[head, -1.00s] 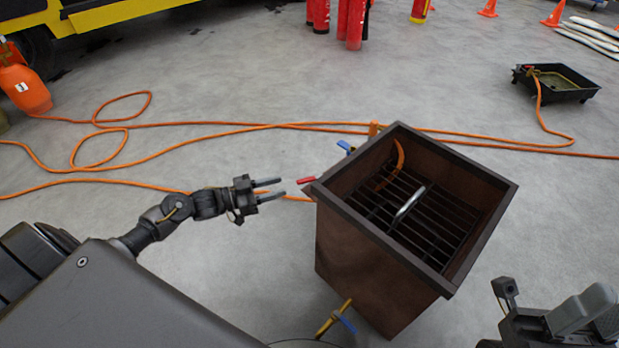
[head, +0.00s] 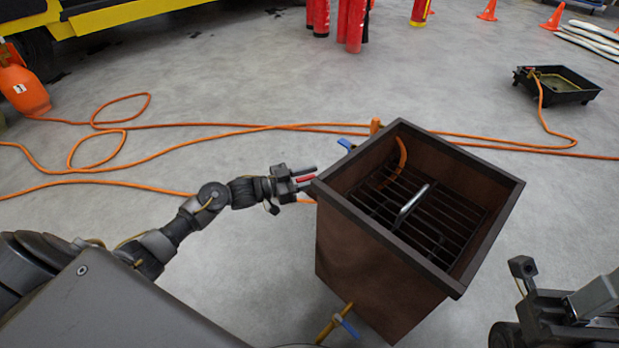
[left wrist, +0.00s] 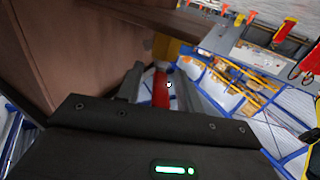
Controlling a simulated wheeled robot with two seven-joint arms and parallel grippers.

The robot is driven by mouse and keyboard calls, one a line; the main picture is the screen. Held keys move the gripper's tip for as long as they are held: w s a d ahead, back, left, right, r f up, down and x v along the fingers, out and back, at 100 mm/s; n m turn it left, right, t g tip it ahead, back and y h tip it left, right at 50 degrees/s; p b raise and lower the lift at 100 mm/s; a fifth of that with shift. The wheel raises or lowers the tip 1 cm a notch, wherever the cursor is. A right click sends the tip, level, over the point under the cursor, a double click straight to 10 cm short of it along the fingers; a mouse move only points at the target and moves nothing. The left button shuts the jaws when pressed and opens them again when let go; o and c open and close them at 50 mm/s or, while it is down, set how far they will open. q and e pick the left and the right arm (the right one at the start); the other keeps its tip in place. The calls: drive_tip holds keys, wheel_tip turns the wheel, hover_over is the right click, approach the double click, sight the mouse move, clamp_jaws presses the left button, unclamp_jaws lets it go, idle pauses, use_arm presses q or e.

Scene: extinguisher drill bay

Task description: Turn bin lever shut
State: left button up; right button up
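The brown open-topped bin (head: 332,240) stands on the floor right of centre, with dark bars and a bright metal handle (head: 411,199) inside. A red lever (head: 304,179) is at its left side. My left gripper (head: 309,177) is open beside the bin, one finger on each side of the red lever. The left wrist view shows the red lever (left wrist: 160,90) between the two fingers, with gaps seemingly left at its sides; contact cannot be made out. My right gripper (head: 597,303) is at the lower right, partly cut off.
A blue lever (head: 346,144) is at the bin's far left side, and another blue handle (head: 347,327) sits on a yellow pipe low in front. An orange hose (head: 230,128) crosses the floor. A black tray (head: 570,95) and red cylinders (head: 354,25) are farther off.

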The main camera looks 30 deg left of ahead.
use_arm(q)
clamp_jaws()
